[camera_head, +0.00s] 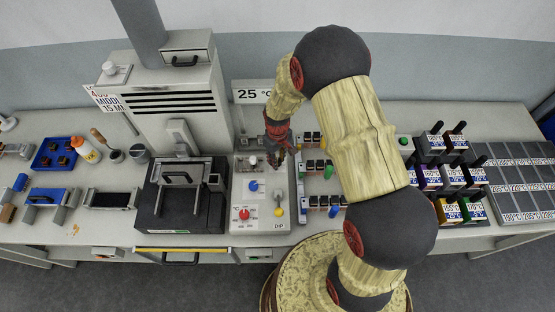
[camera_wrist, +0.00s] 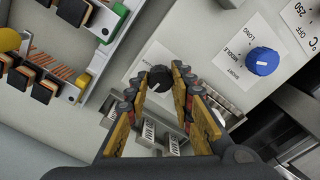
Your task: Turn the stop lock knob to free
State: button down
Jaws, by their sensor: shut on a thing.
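A black round knob (camera_wrist: 158,82) with a white pointer mark sits between my fingertips in the wrist view. My gripper (camera_wrist: 154,80) is shut on it, one finger on each side. Small white plates beside this knob carry marks too small to read, so I cannot read its setting. In the head view my gripper (camera_head: 276,158) is low over the upper right of the white control panel (camera_head: 238,198) and hides the knob there.
A blue knob (camera_wrist: 262,61) marked LONG, MIDDLE, SHORT is close by. A red knob (camera_head: 244,213) and a yellow knob (camera_head: 278,212) are lower on the panel. A connector rack (camera_head: 318,168) stands right of the panel, and a dark machine (camera_head: 180,195) stands left.

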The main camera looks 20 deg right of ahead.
jog(key=shift+n, duration=0.6)
jog(key=c, duration=1.5)
grip_release()
jog(key=shift+c, duration=0.2)
notch_tip(320, 180, up, 12)
